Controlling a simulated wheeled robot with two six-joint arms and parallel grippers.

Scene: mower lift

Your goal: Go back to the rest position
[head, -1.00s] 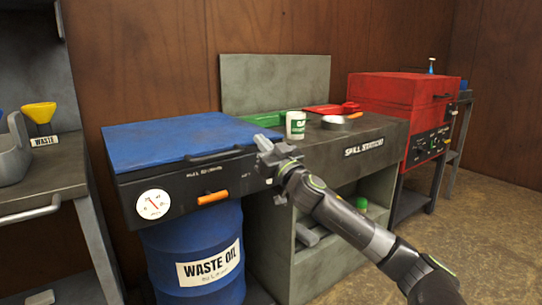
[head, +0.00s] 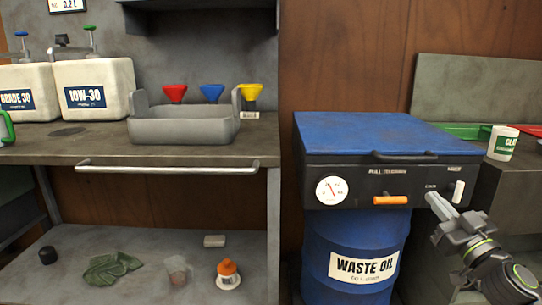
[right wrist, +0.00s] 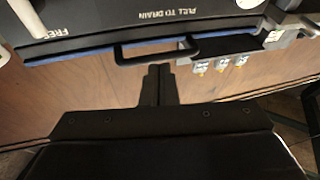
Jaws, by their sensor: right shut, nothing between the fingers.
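My right gripper (head: 434,198) is shut and empty. In the head view it is at the right, in front of the right end of the black panel (head: 340,188) on the waste oil drum (head: 352,262). I cannot tell whether it touches the panel. In the right wrist view the closed fingers (right wrist: 160,72) point at a black bar handle (right wrist: 130,54), with no clear contact visible. My left gripper is not in view.
A blue lid (head: 365,132) covers the waste oil station. An orange handle (head: 392,200) and a white lever (head: 458,191) stick out of its front. A workbench (head: 60,145) with a grey tray (head: 180,130) stands at the left. A green-labelled can (head: 503,143) stands at the right.

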